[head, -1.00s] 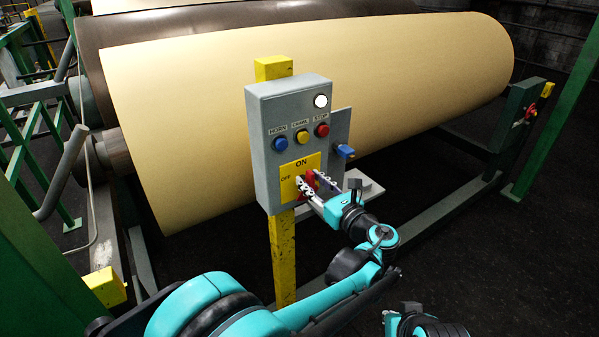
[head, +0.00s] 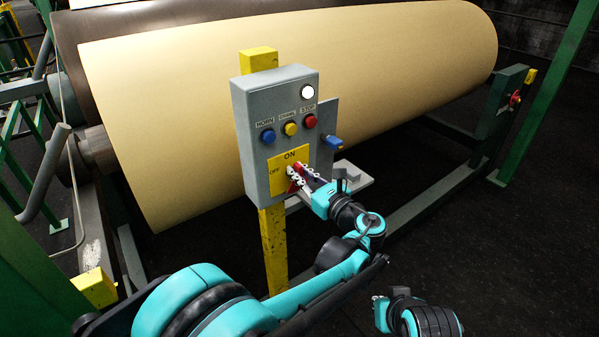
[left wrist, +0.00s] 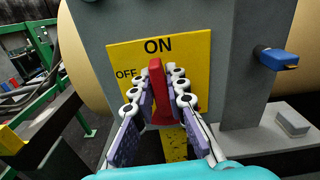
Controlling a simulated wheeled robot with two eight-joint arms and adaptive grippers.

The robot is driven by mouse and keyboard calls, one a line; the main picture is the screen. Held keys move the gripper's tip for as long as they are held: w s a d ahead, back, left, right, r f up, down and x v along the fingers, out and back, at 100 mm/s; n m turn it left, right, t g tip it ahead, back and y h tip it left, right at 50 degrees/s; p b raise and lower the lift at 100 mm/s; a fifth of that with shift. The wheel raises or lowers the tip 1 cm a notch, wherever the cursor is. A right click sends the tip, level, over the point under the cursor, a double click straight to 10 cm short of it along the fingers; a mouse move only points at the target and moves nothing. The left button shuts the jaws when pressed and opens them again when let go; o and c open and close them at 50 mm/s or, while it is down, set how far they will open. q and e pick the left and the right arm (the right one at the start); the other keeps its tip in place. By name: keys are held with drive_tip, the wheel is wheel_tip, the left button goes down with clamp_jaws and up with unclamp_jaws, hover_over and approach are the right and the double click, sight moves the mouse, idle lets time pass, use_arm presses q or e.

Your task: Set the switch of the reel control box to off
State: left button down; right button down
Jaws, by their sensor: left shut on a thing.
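The grey control box (head: 252,160) stands on a yellow post in the head view. Its yellow switch plate (head: 280,176) is marked ON at the top and OFF at the left. In the left wrist view the red switch handle (left wrist: 157,88) stands nearly upright, its top just below the word ON. My left gripper (head: 297,177) is shut on the handle, with one finger on each side; it also shows in the left wrist view (left wrist: 160,88). The fingers hide the handle's lower sides. My right gripper (head: 381,312) shows only partly at the bottom of the head view.
Blue (head: 268,137), yellow (head: 290,129) and red (head: 310,121) buttons sit above the switch plate. A blue knob (head: 332,141) juts from the box's right side. A large paper roll (head: 180,120) lies behind. Dark floor is clear at the right.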

use_arm(q)
drive_tip(key=n, duration=0.3)
drive_tip(key=a+n, duration=0.1)
drive_tip(key=n, duration=0.1)
drive_tip(key=s+n, duration=0.1)
drive_tip(key=n, duration=0.2)
drive_tip(key=shift+a+f+n+p, duration=0.2)
drive_tip(key=shift+f+n+p, duration=0.1)
drive_tip(key=shift+f, duration=0.1)
drive_tip(key=n, duration=0.4)
drive_tip(key=shift+s+a+f, duration=0.1)
drive_tip(key=shift+a+f, duration=0.1)
drive_tip(key=shift+f, duration=0.2)
drive_tip(key=shift+f+n, duration=0.2)
drive_tip(key=shift+n, duration=0.95)
drive_tip(key=shift+f+n, duration=0.2)
drive_tip(key=shift+n, duration=0.95)
drive_tip(key=c, duration=1.6)
unclamp_jaws()
drive_tip(key=shift+c, duration=0.2)
drive_tip(key=shift+o, duration=0.7)
drive_tip(key=shift+a+f, duration=0.1)
